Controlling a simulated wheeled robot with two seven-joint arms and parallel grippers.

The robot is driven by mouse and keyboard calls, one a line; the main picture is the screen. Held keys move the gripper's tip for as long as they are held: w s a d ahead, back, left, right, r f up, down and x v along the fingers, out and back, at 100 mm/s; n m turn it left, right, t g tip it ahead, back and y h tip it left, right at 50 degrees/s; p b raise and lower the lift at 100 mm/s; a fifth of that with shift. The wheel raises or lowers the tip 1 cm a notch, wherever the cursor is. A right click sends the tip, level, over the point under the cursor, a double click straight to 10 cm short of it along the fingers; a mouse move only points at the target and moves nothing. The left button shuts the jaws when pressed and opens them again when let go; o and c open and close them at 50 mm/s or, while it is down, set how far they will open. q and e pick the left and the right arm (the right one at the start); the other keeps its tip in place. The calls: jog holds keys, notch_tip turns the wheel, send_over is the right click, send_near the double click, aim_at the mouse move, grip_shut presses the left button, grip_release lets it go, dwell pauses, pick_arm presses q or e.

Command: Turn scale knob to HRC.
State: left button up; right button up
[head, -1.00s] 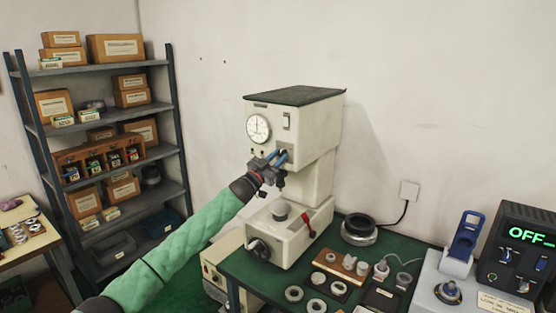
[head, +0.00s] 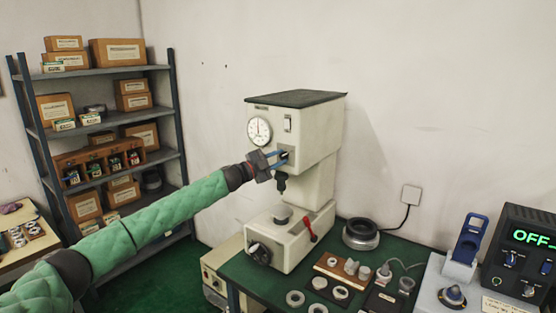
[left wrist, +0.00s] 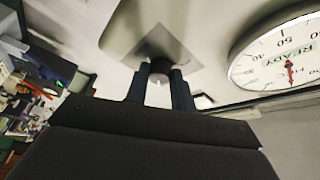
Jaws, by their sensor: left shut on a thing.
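The hardness tester (head: 315,130) is a cream machine standing on the green bench, with a round white dial (head: 259,130) on its upper front. The dial also shows in the left wrist view (left wrist: 280,60), at the right, with a red needle. My left gripper (head: 283,157) is at the front of the machine's head, below and right of the dial. In the left wrist view its two dark fingers (left wrist: 160,88) are shut on the small dark scale knob (left wrist: 159,67), on a grey plate. The knob's setting cannot be read. My right gripper is not in view.
Below the tester's head are the dark indenter (head: 281,183) and the anvil (head: 283,212). A red lever (head: 309,228) sticks out at the base. Several rings and a wooden block lie on the bench right of it. Shelves (head: 110,135) stand at the left.

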pick_arm(q)
jog(key=shift+m+g, duration=0.3)
jog(key=shift+m, duration=0.3)
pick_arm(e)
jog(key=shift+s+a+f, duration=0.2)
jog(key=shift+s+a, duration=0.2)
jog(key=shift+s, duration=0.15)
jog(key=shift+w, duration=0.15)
